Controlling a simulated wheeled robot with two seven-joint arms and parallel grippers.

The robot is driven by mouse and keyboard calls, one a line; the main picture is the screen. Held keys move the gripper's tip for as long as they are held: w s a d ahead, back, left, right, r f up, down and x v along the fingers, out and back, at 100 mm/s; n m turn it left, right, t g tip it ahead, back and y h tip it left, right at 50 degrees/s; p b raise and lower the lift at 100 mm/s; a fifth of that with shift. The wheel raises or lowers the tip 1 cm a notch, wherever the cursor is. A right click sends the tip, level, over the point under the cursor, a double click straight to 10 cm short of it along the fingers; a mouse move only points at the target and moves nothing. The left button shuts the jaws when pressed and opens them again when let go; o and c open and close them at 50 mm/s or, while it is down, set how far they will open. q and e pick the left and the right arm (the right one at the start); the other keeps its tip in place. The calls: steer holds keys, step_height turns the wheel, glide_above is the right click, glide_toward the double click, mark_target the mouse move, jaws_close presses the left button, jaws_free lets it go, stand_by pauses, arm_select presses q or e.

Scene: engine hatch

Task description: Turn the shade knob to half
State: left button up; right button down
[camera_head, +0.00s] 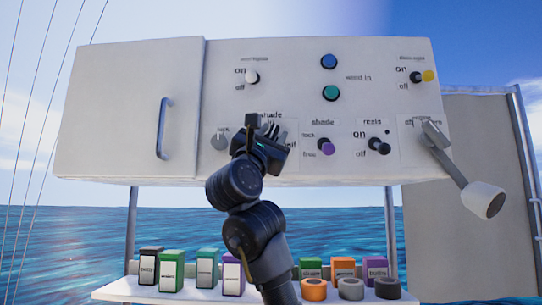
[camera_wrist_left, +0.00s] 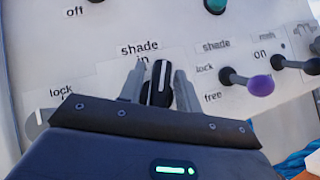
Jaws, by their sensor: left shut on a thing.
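The shade knob (camera_wrist_left: 160,72) is black with a white pointer line. In the left wrist view it sits between the two fingers of my left gripper (camera_wrist_left: 159,88), which is shut on it. In the head view my left gripper (camera_head: 268,125) is at the panel's lower middle and hides the knob. A label to its right is partly covered. My right gripper is in neither view.
Right of the knob are a purple lock/free knob (camera_head: 326,145) and a black on/off switch (camera_head: 379,146). A grey lever with a white handle (camera_head: 483,199) juts out at the panel's right. A shelf (camera_head: 130,290) below holds several coloured boxes and rings.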

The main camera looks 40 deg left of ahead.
arm_select(q)
steer(key=m+h+b, duration=0.1)
steer(key=m, duration=0.1)
steer(key=m+h+b, duration=0.2)
steer(key=f+m+g+h+b, duration=0.1)
steer(key=m+h+b, duration=0.1)
steer(key=shift+w+d+m, duration=0.1)
steer(key=shift+d+m, duration=0.1)
steer(key=shift+m, duration=0.1)
steer(key=m+g+h+b, duration=0.1)
steer(key=m+h, duration=0.1)
steer(key=m, duration=0.1)
steer(key=shift+w+r+g, duration=0.1)
steer(key=shift+g, duration=0.3)
steer(key=shift+d+m+g+h+b, duration=0.1)
steer(key=shift+m+g+h+b, duration=0.35)
steer(key=shift+m, duration=0.75)
steer(key=shift+m+g+h, duration=0.35)
steer(key=shift+m+g, duration=0.35)
steer(key=shift+g, duration=0.05)
steer(key=shift+m+g, duration=0.5)
steer(key=shift+f+m+g+p, duration=0.2)
steer(key=shift+m+g+p, duration=0.1)
steer(key=shift+m+g, duration=0.3)
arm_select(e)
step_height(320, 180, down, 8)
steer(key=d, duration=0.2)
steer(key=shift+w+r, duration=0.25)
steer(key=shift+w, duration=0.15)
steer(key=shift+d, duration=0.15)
